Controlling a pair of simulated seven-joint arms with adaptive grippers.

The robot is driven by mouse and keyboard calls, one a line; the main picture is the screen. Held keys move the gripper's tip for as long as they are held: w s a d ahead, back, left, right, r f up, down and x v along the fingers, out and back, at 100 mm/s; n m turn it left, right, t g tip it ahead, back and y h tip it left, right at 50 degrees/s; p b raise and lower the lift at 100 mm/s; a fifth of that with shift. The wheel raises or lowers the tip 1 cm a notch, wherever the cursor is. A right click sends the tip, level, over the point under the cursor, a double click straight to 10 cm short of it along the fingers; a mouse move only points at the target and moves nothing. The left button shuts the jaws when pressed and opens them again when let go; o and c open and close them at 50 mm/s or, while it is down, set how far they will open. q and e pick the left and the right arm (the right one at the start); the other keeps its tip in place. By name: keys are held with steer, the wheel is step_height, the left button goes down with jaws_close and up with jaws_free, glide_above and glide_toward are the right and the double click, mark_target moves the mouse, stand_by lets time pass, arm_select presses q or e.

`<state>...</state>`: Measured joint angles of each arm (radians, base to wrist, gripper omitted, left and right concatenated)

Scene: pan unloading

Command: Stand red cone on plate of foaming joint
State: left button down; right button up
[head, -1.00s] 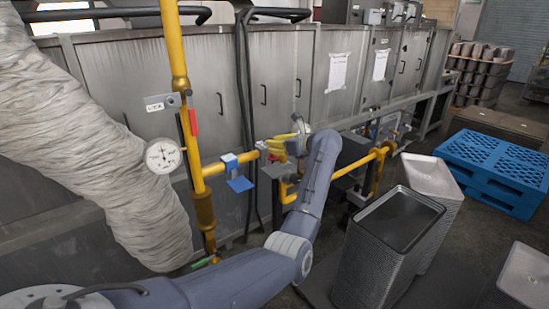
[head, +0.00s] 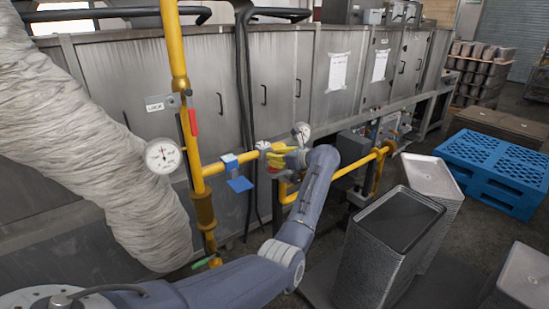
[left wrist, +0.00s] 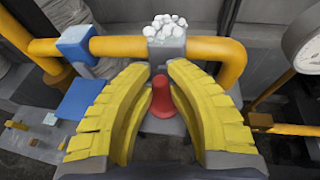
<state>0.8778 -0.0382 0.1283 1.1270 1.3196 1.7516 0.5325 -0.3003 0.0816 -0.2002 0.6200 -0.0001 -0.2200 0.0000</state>
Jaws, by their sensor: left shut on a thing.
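My left gripper (left wrist: 160,72) has yellow ribbed fingers and is shut on the red cone (left wrist: 163,102), which is upright between them in the left wrist view. The foaming joint (left wrist: 165,32) is a grey block with white foam on top, on the yellow pipe just beyond the fingertips. Its grey plate (left wrist: 168,125) shows below the cone; whether the cone's base touches it I cannot tell. In the head view the left gripper (head: 287,159) is beside the foaming joint (head: 263,146), and the cone is hard to make out. My right gripper is not in view.
A blue joint (left wrist: 76,45) with a blue plate (left wrist: 82,98) sits left of the foaming one. A round gauge (left wrist: 303,42) stands close on the right. Another gauge (head: 163,156) hangs further left. Stacked pans (head: 385,260) and a blue pallet (head: 495,170) are at right.

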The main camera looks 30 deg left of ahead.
arm_select(q)
steer(key=c, duration=1.3)
jaws_free()
steer(key=shift+f, duration=0.1)
